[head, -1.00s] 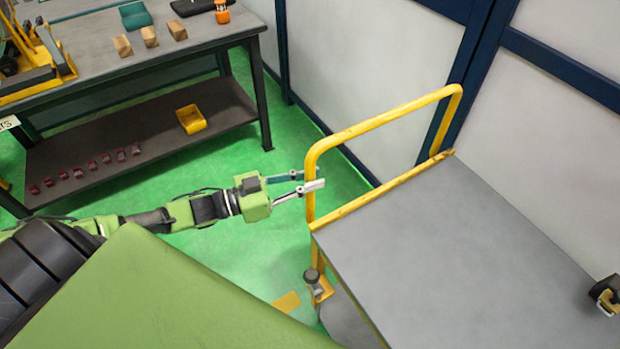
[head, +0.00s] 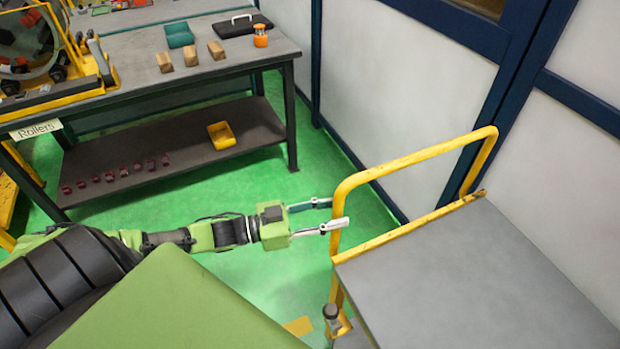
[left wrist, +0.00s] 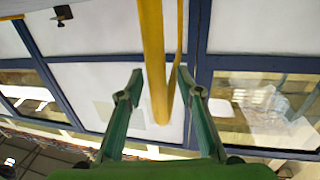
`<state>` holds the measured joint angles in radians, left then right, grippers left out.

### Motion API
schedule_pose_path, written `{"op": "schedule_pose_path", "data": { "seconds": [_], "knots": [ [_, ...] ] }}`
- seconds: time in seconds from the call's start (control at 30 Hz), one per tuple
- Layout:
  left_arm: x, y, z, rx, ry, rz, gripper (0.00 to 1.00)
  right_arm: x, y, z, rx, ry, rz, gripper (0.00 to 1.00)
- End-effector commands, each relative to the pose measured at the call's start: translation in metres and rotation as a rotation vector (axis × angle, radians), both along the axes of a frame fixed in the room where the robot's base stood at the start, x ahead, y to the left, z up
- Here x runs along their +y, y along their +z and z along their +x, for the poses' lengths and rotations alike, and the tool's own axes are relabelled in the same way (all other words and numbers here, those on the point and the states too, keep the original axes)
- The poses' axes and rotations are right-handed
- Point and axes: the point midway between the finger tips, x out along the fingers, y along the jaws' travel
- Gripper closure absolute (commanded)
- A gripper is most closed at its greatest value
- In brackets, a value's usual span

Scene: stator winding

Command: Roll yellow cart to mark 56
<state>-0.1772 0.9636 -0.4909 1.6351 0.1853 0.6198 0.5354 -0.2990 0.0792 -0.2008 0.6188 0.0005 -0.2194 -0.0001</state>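The yellow cart's handle (head: 415,157) is a tubular hoop at the end of a grey deck (head: 480,285) at the lower right in the head view. My left gripper (head: 333,212) is at the near upright of this handle, its two fingers apart. In the left wrist view the yellow upright (left wrist: 152,45) passes between the spread fingers of the gripper (left wrist: 160,90), with gaps at both sides. A small yellow patch (head: 299,326) lies on the green floor beside the cart; no number is legible on it. My right gripper is out of view.
A dark workbench (head: 225,65) with wooden blocks (head: 190,54) stands at the upper left, a yellow bin (head: 221,135) on its lower shelf (head: 130,150). A white, blue-framed wall (head: 420,95) stands close behind the cart. Green floor (head: 330,180) is clear between bench and cart.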

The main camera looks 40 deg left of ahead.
Motion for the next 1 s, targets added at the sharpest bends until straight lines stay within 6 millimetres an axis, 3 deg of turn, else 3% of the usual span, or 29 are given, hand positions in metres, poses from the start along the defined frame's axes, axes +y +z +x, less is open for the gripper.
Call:
{"op": "schedule_pose_path", "data": {
  "seconds": [0.5,1.0],
  "knots": [
    [0.062,-0.002,-0.07,0.005,-0.001,0.002,0.67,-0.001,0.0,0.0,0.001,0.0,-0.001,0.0],
    [0.072,-0.001,-0.081,0.001,-0.001,0.0,0.67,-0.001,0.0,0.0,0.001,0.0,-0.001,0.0]
  ]
}}
